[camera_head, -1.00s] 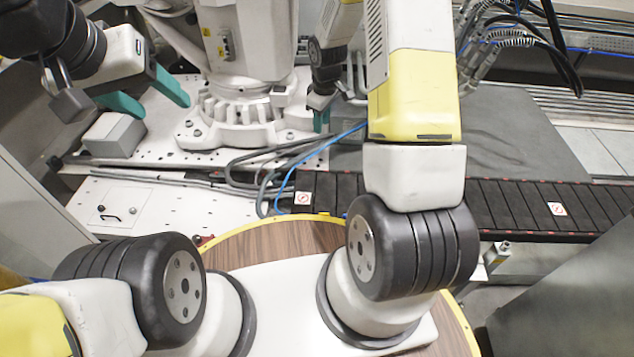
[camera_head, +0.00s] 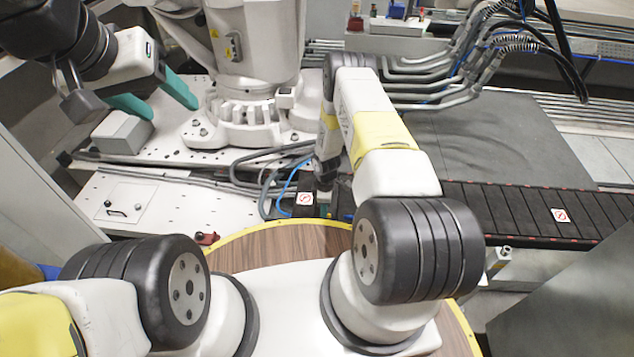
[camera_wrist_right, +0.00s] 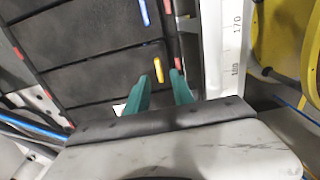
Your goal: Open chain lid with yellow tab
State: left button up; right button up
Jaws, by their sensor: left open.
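A small yellow tab (camera_wrist_right: 159,69) lies on a dark chain lid (camera_wrist_right: 105,77) in the right wrist view. My right gripper (camera_wrist_right: 161,76) has its teal fingers apart with nothing between them. Its tips point toward the lid, and the tab appears in line with the gap between them; I cannot tell the distance left. In the head view the right fingers are hidden behind the forearm. The black chain (camera_head: 525,207) runs to the right there. My left gripper (camera_head: 172,108) is open and empty at the upper left, near a grey block (camera_head: 122,132).
A blue tab (camera_wrist_right: 144,12) sits on another dark lid beyond the yellow one. A white ruler strip (camera_wrist_right: 228,50) runs beside the chain. A white robot base (camera_head: 245,110), cables (camera_head: 265,165) and a wooden round table edge (camera_head: 275,240) crowd the right arm.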

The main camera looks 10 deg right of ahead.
jog(key=shift+f, duration=1.5)
grip_shut()
